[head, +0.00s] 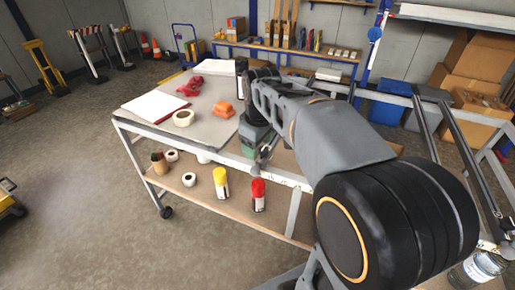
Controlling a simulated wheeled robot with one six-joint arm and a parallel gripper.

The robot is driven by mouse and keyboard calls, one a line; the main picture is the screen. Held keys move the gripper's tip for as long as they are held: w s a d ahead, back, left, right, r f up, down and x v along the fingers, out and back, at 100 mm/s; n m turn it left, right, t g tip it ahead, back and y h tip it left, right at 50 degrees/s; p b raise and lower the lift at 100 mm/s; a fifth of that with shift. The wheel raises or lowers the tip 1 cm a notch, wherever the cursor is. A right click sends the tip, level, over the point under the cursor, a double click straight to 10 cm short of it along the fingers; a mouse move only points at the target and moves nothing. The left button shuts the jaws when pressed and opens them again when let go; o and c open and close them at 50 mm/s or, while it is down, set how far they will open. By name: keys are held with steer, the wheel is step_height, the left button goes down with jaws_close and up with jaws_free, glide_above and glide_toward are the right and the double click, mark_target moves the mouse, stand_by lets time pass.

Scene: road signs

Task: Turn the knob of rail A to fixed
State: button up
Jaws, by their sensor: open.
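My arm reaches from the lower right toward the work table (212,130). My gripper (262,158) appears small and partly hidden at the table's front edge, beyond my arm; its jaws are open, and nothing shows between them. I cannot make out rail A or its knob, or any "fixed" marking; they may be hidden behind my arm or too small to tell.
Yellow (221,184) and red (258,195) spray cans stand on the lower shelf.

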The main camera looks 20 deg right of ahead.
mark_target(263, 148)
steer(key=w+d+r+n+g, duration=0.2)
steer(key=w+d+n, duration=0.4)
steer(key=w, duration=0.4)
steer(key=shift+n, duration=0.3)
steer(key=f, duration=0.9)
steer(key=f+b, duration=0.1)
steer(key=f, duration=0.3)
steer(key=shift+d+f, duration=0.3)
steer(key=shift+d, duration=0.05)
steer(key=shift+w, duration=0.1)
steer(key=c, duration=0.9)
